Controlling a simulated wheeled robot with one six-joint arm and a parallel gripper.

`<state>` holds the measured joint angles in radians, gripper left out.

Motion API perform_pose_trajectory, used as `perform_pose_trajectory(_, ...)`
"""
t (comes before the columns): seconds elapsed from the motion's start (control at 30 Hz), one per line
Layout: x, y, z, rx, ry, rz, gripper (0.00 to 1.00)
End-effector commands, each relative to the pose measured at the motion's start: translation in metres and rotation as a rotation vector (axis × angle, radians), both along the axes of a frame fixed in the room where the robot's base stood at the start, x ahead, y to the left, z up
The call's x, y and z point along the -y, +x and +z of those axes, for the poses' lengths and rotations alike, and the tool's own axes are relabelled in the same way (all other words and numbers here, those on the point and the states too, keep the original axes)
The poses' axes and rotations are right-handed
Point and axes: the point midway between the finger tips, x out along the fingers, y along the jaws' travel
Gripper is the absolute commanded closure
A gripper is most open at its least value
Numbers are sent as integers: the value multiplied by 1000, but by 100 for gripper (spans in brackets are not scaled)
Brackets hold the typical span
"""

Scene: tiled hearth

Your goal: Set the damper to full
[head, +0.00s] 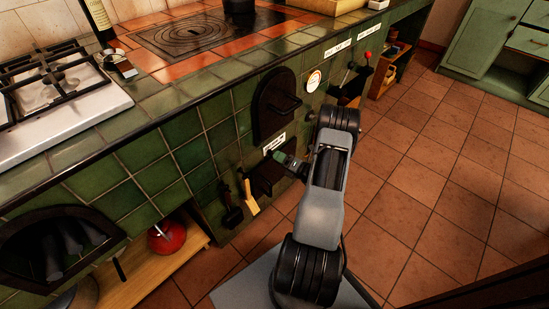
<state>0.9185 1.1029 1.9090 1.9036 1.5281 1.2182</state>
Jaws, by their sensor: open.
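Two levers stick out of the green tiled stove front at the upper right. One has a red knob (367,56); the other is a dark lever (348,70) just left of it. White labels (337,48) sit above them, too small to read, so I cannot tell which lever is the damper or its setting. My gripper (281,157) is open and low in front of the stove, near a small dark opening below the black oven door. It is well to the left of and below both levers. Its fingertips are small and partly unclear.
A black oven door (277,105) with a handle and a round gauge (314,81) are on the stove front. A small shovel (231,207) and a brush (249,196) hang low. A red-lidded pot (166,237) sits on a wooden shelf. The tiled floor (445,190) at right is clear.

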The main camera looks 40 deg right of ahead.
Motion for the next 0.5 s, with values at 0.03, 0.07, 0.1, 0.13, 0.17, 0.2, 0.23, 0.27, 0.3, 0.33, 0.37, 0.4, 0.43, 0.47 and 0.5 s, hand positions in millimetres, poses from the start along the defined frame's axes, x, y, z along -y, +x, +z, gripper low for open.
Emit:
perform_pose_trajectory(0.03,-3,7,-1,1,-1,4,47)
perform_pose_trajectory(0.07,-4,10,-1,1,-1,4,47)
perform_pose_trajectory(0.1,-5,14,-1,1,-1,3,47)
perform_pose_trajectory(0.13,-6,17,-1,1,-1,3,47)
perform_pose_trajectory(0.17,-7,19,-1,1,-2,3,47)
perform_pose_trajectory(0.2,-7,22,-1,1,-2,2,47)
perform_pose_trajectory(0.23,-8,24,0,1,-2,1,47)
perform_pose_trajectory(0.27,-8,25,0,0,-2,1,47)
perform_pose_trajectory(0.3,-8,27,0,1,-2,0,47)
perform_pose_trajectory(0.33,-9,28,0,0,-1,0,47)
perform_pose_trajectory(0.37,-9,28,0,0,-1,1,47)
perform_pose_trajectory(0.4,-9,29,0,0,-1,1,47)
perform_pose_trajectory(0.43,-9,29,0,0,-1,1,47)
perform_pose_trajectory(0.47,-9,29,0,0,-1,1,47)
perform_pose_trajectory(0.5,-10,29,0,0,-1,1,47)
